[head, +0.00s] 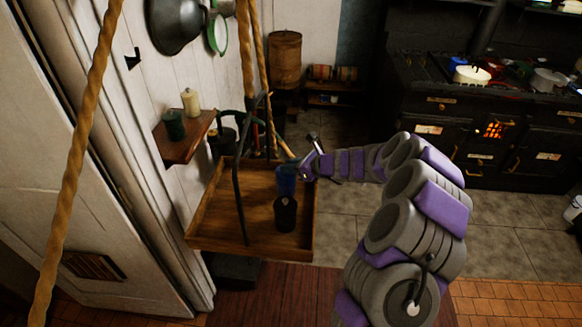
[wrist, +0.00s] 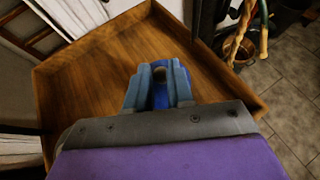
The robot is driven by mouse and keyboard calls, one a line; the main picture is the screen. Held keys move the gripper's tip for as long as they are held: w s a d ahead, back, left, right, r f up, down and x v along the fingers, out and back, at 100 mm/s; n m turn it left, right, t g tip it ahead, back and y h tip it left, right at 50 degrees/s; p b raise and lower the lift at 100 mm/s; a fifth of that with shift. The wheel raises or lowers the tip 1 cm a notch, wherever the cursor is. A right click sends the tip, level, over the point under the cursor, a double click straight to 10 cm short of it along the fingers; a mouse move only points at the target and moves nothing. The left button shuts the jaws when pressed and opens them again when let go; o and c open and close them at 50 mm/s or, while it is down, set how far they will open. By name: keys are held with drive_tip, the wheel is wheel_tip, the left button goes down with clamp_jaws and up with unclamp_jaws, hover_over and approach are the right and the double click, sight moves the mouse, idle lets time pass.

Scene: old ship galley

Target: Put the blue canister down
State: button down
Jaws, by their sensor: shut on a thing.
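The blue canister (head: 286,181) is at the right side of a hanging wooden tray (head: 219,242), inside its rim as seen in the head view. My gripper (head: 299,169) reaches in from the right and is shut on the canister. In the wrist view the blue canister (wrist: 160,92) shows between the two fingers of my gripper (wrist: 158,86), over the bare tray floor (wrist: 95,75). I cannot tell whether its base touches the tray floor. A dark canister (head: 285,214) stands in the tray just in front of the blue one.
Thick ropes (head: 76,150) hang beside the tray. A wall shelf (head: 186,140) with a green canister (head: 174,125) and a cream one (head: 191,102) is at left. A black stove (head: 440,150) is at back right. The tray's left part is clear.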

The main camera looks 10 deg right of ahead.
drive_tip(key=shift+d, duration=0.3)
drive_tip(key=c, duration=1)
unclamp_jaws()
drive_tip(key=shift+d+f, duration=0.1)
drive_tip(key=shift+d, duration=1.05)
drive_tip(key=shift+c, duration=0.2)
drive_tip(key=shift+o, duration=0.2)
drive_tip(key=shift+a, duration=0.95)
drive_tip(key=p+v, duration=0.2)
drive_tip(key=v, duration=1)
